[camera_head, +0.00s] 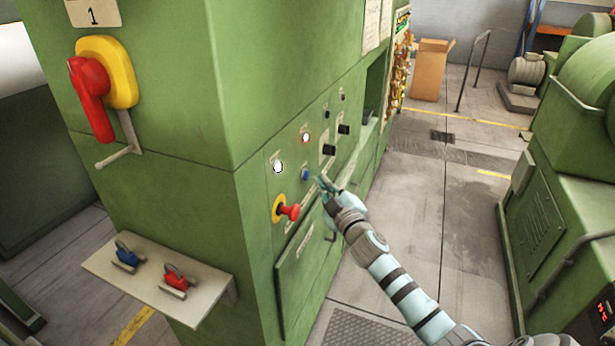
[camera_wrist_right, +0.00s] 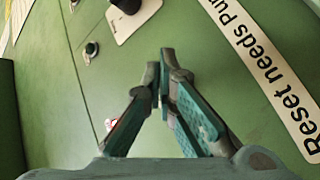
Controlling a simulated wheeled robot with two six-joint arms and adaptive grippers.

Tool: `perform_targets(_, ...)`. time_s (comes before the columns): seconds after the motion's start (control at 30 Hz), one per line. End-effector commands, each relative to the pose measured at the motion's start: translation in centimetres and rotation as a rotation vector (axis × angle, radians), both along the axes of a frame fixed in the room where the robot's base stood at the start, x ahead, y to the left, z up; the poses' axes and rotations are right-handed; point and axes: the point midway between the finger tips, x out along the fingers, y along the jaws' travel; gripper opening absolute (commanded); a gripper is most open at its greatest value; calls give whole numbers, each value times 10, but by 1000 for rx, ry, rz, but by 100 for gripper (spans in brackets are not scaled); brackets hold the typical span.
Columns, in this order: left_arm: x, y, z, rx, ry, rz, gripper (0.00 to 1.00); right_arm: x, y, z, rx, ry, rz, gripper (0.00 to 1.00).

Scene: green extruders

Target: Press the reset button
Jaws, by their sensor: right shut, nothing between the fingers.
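A green control cabinet carries a panel (camera_head: 262,226) with several buttons and lamps. My right gripper (camera_head: 321,183) is shut and empty, close to the panel just right of the blue button. I cannot tell whether it touches the panel. In the right wrist view the shut fingertips (camera_wrist_right: 164,60) point at the green face, beside a white label (camera_wrist_right: 272,75) reading "Reset needs Pu…". No blue button shows there. My left gripper is out of view.
A red mushroom button (camera_head: 290,211) on a yellow ring juts out left of my gripper. Black knobs (camera_head: 328,150) sit above it. A shelf (camera_head: 190,299) with padlocks and a red switch handle (camera_head: 90,98) are on the left face. The aisle floor (camera_head: 420,220) is clear.

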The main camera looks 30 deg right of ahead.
Motion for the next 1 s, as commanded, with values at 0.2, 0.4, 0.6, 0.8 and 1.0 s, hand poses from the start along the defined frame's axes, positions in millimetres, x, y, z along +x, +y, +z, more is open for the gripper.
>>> perform_targets(0.2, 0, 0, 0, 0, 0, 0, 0, 0, 0, 0, 0, 0, 0, 0)
perform_targets(0.4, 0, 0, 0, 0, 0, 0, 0, 0, 0, 0, 0, 0, 0, 0)
perform_targets(0.6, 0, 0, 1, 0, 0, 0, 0, 2, 1, 1, 1, 0, 0, 0)
perform_targets(0.8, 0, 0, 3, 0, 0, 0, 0, 7, 5, 1, 0, 0, 0, 0)
perform_targets(1.0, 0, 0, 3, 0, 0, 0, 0, 7, 5, 0, 0, 0, 0, 0)
